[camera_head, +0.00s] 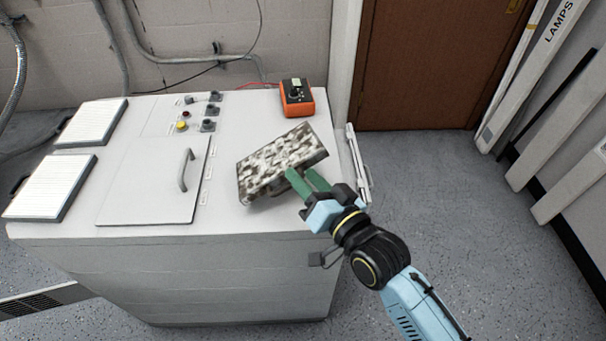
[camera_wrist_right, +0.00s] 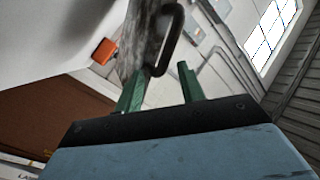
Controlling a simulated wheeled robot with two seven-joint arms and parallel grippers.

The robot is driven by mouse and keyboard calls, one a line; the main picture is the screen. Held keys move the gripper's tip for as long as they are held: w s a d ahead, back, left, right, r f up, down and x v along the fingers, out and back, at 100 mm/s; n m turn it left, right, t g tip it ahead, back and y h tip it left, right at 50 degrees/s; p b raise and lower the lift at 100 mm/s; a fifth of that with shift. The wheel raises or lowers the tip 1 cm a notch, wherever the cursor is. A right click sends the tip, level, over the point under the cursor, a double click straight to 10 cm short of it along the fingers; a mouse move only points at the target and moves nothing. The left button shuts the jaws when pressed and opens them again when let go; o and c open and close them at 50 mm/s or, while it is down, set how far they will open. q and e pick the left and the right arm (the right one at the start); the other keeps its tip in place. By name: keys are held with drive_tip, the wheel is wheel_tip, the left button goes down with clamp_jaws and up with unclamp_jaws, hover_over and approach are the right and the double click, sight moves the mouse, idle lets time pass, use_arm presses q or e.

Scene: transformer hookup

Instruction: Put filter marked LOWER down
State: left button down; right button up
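A filter with a mottled, dirty grey-white face (camera_head: 283,160) is over the right part of the white cabinet top (camera_head: 225,215), tilted with its right side higher. Its LOWER marking is not readable. My right gripper (camera_head: 308,181) is at the filter's front right edge. In the right wrist view its green fingers (camera_wrist_right: 161,88) stand apart. The filter's dark loop handle (camera_wrist_right: 172,38) comes down close to the left finger, and I see no finger closed on its other side. Whether the filter's lower edge rests on the cabinet is hard to tell. My left gripper is not in view.
Two clean white filters (camera_head: 93,123) (camera_head: 50,187) lie at the cabinet's left. A hatch with a handle (camera_head: 186,170) lies left of the dirty filter. Knobs (camera_head: 208,125) and an orange meter (camera_head: 297,98) are behind. Bare top shows along the front.

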drive_tip(key=v, duration=1.1)
drive_tip(key=shift+a, duration=0.1)
